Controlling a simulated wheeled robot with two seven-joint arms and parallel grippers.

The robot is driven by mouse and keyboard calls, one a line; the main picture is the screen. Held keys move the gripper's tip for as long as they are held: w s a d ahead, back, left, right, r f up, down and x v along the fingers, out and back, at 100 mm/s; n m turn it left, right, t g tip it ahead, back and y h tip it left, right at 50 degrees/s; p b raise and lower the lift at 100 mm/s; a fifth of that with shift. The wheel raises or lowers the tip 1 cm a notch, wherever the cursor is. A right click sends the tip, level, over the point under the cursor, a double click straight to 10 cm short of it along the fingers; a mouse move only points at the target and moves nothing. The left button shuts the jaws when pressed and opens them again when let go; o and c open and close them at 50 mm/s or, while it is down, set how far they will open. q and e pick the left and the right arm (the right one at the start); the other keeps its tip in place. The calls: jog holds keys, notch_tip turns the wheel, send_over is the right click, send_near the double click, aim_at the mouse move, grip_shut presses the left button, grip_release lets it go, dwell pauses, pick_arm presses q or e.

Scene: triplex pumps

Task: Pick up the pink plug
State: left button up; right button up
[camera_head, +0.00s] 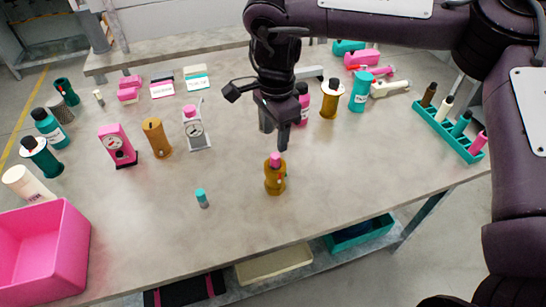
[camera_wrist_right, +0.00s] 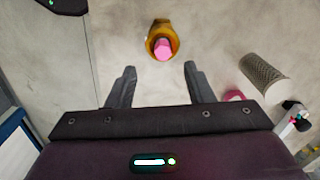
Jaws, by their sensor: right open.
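The pink plug (camera_head: 275,158) sits on top of a small ochre bottle-like body (camera_head: 275,181) standing upright near the table's front middle. In the right wrist view the plug (camera_wrist_right: 163,48) shows from above as a pink, many-sided top within the ochre body (camera_wrist_right: 154,34). My right gripper (camera_head: 284,143) points down just above and slightly behind the plug in the head view. Its fingers (camera_wrist_right: 160,78) are spread and empty in the wrist view, with the plug beyond their tips. The left gripper is not in view.
A small teal-capped piece (camera_head: 202,198) lies to the left. A pink bin (camera_head: 40,250) is at the front left. A teal rack (camera_head: 445,130) with several bottles is at the right. A gauge device (camera_head: 195,130) and several bottles stand behind. The table around the ochre body is clear.

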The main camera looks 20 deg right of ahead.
aim_at(275, 155)
jog(key=shift+d, duration=0.35)
jog(key=shift+f, duration=0.35)
jog(key=f, duration=0.6)
jog(key=shift+w+a+f+p, duration=0.2)
jog(key=shift+w+f+p, duration=0.05)
jog(key=shift+w+p, duration=0.1)
grip_shut()
jog(key=shift+r, duration=0.1)
